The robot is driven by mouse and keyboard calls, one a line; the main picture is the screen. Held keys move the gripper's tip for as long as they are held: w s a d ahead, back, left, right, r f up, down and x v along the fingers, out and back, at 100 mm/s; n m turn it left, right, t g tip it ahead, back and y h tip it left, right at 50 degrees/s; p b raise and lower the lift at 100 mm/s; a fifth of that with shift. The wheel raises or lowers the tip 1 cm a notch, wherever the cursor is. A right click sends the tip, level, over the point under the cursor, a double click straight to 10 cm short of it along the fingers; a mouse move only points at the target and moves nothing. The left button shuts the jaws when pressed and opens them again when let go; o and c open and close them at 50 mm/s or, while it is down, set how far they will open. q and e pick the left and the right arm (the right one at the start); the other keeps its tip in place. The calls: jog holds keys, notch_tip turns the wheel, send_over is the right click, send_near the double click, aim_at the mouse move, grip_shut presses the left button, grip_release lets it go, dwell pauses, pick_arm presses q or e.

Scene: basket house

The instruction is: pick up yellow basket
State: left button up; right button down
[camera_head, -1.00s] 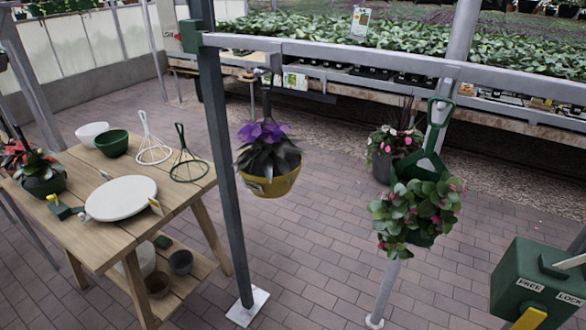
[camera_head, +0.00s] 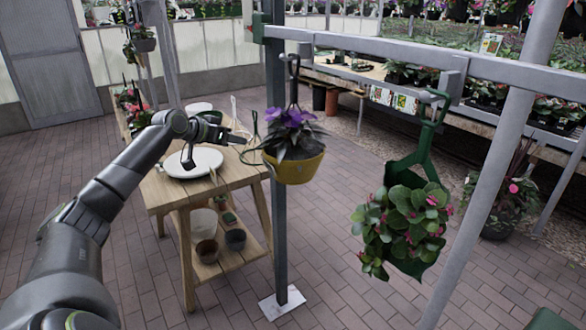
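The yellow basket (camera_head: 293,168) hangs by a dark hook from the grey rail, in front of the metal post. It holds dark leaves and purple flowers. My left arm reaches in from the left, and its gripper (camera_head: 240,138) is just left of the basket, near flower height, above the wooden table. A gap shows between the gripper and the basket. The fingers are small and dark, so I cannot tell how far apart they are. My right gripper is not in view.
A green hanging planter (camera_head: 408,220) with pink flowers hangs to the right of the basket. The grey post (camera_head: 279,235) stands directly behind the basket. The wooden table (camera_head: 168,197) bears a white round plate (camera_head: 205,163). Brick floor is open in front.

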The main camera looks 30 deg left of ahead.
pick_arm(q)
jog(key=s+d+r+m+h, duration=0.1)
jog(key=s+d+r, duration=0.15)
jog(key=r, duration=0.45)
jog(key=s+d+r+m+h, duration=0.1)
jog(key=d+r+m, duration=0.15)
jog(key=r, duration=0.45)
jog(key=m+h+b, duration=0.1)
jog(key=h, duration=0.1)
send_near(291, 87)
jog(key=shift+t, duration=0.3)
jog(key=p+x, duration=0.8)
jog(key=x, duration=0.2)
jog(key=shift+d+f+p, duration=0.15)
jog(key=shift+f+p, duration=0.05)
jog(key=shift+p, duration=0.1)
jog(key=shift+w+d+f, duration=0.1)
jog(key=shift+w+f, duration=0.1)
jog(key=shift+w, duration=0.15)
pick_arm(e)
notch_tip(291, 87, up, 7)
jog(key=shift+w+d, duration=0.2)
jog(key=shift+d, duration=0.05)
pick_arm(q)
jog(key=shift+s, duration=0.1)
